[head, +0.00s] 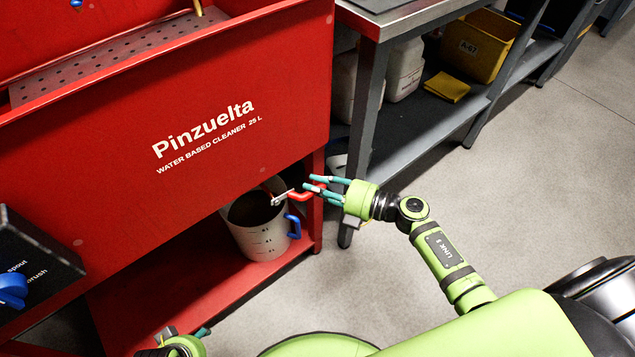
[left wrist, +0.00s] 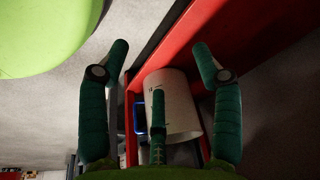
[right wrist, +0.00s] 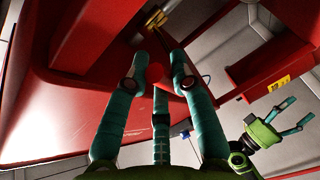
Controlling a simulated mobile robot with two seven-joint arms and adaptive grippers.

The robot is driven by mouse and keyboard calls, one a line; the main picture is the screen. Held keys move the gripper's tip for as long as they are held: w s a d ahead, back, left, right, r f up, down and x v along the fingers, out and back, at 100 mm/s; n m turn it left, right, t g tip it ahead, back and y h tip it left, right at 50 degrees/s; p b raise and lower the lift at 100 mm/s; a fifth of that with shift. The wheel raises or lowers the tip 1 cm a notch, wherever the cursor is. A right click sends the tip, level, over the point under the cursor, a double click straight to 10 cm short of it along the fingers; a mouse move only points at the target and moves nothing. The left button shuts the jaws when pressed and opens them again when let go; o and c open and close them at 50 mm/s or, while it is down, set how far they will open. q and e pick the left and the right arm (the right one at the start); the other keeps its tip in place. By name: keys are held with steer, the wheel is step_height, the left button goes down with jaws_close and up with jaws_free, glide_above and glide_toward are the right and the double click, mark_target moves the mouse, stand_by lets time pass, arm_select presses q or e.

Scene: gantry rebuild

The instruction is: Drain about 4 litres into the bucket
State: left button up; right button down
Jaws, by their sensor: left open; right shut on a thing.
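The grey-white bucket (head: 258,243) with volume marks and a blue handle (head: 294,226) stands on the red lower shelf under the washer tank (head: 200,130). Its inside looks dark; I cannot read a liquid level. A drain valve (head: 281,198) with a red lever (head: 303,195) sits above the bucket's rim. My right gripper (head: 318,187) is shut on the red lever, which also shows between its fingers in the right wrist view (right wrist: 154,74). My left gripper (head: 199,334) is open and empty, low in the head view; its wrist view shows the bucket (left wrist: 172,105) beyond its fingers.
A grey workbench (head: 400,15) with white jugs (head: 404,68), a yellow bin (head: 475,45) and a yellow cloth (head: 447,87) stands at the right. A dark box (head: 35,262) with a blue knob is at the left. The floor (head: 530,190) at right is clear.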

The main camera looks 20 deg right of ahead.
steer(key=shift+r+n+h+p, duration=0.3)
steer(key=shift+r+n+p, duration=0.25)
steer(key=shift+p, duration=0.45)
arm_select(q)
step_height(320, 180, down, 7)
steer(key=s, duration=0.1)
steer(key=shift+s+r, duration=0.2)
steer(key=shift+s, duration=0.2)
arm_select(e)
steer(key=c, duration=1)
jaws_free()
steer(key=shift+s+d, duration=0.1)
steer(key=v, duration=1.1)
steer(key=shift+s+d+r, duration=0.2)
steer(key=shift+s+d, duration=0.05)
